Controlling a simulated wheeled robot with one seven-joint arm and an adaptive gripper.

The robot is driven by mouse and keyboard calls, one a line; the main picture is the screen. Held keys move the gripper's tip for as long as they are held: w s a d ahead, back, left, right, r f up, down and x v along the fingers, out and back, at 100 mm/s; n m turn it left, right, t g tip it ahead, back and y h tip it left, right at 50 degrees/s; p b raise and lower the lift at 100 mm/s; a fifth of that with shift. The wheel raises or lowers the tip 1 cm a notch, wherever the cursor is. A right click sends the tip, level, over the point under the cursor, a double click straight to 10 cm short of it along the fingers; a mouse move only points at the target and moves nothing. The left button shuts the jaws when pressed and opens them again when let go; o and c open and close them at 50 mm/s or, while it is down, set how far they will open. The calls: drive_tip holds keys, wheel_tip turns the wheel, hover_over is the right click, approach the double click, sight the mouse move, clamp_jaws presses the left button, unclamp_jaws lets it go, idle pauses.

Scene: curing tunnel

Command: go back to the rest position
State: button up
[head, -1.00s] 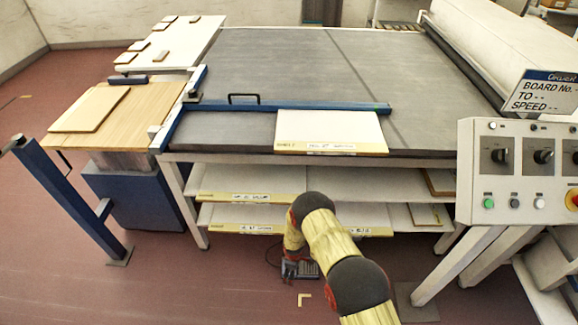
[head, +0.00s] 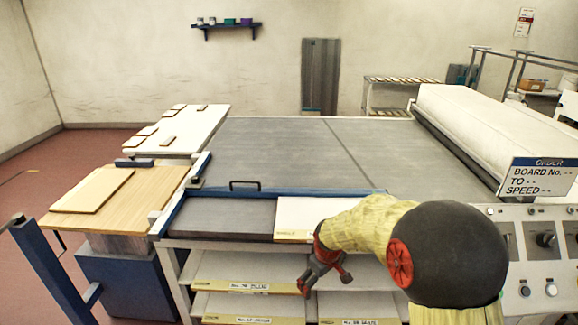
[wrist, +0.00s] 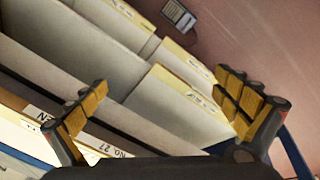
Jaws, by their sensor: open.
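My gripper (head: 325,272) is in front of the conveyor table, at the level of its front edge and upper shelf. In the wrist view my gripper (wrist: 165,115) has its two padded fingers wide apart, with nothing between them. Beyond the fingers are the shelves with labelled yellow edges (wrist: 187,93). My yellow arm with its dark joint covers part of the shelves and the right part of the white board (head: 292,218) on the table.
The conveyor table (head: 270,150) has a blue bar with a handle (head: 245,185) across it. Shelves (head: 220,270) hold boards below. At right is a control panel (head: 540,245); at left, a wooden table (head: 150,190) and a blue post (head: 45,270). Red floor at far left is clear.

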drive_tip(key=s+d+r+m+t, duration=0.1)
drive_tip(key=s+d+r+m, duration=0.15)
drive_tip(key=s+r, duration=0.55)
drive_tip(key=s+d+r+m, duration=0.1)
drive_tip(key=s+d+r, duration=0.2)
drive_tip(key=s+r, duration=0.5)
drive_tip(key=s+d+r+m, duration=0.1)
drive_tip(key=s+r+m, duration=0.1)
drive_tip(key=s, duration=0.7)
drive_tip(key=s+d+r+m+t, duration=0.1)
drive_tip(key=s+d+r+m, duration=0.1)
drive_tip(key=s+r, duration=0.3)
drive_tip(key=s+p, duration=0.1)
drive_tip(key=s, duration=0.3)
drive_tip(key=shift+r, duration=0.15)
